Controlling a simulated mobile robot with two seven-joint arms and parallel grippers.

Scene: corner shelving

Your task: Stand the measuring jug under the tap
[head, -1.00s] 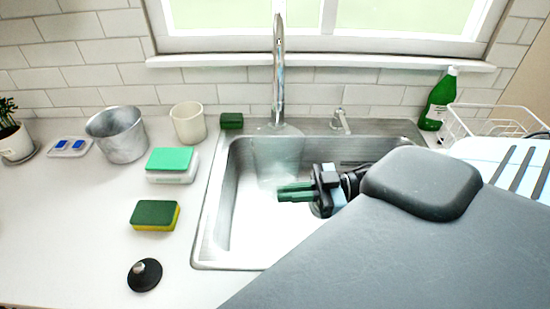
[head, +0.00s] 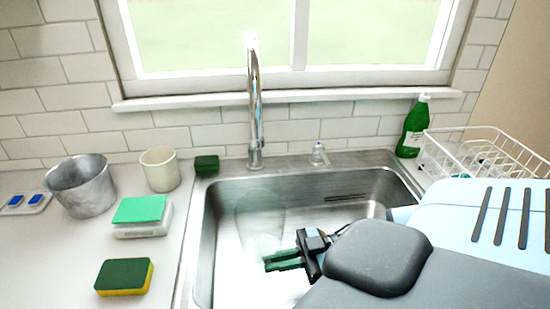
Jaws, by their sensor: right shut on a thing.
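The clear measuring jug (head: 260,220) is see-through and hard to outline. It shows inside the steel sink, in front of the tap (head: 254,105) and below the tap's raised spout in the picture. My right gripper (head: 283,260), with green fingers, is shut on the jug at its lower right side in the picture. I cannot tell whether the jug's base touches the sink floor. My right arm covers the sink's lower right part. My left gripper is not in view.
The steel sink (head: 195,240) has counter to its left. There stand a metal pot (head: 82,188), a cream cup (head: 160,170), a green-topped box (head: 142,215) and a sponge (head: 124,277). A green bottle (head: 413,125) and a white dish rack (head: 485,145) are at the right.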

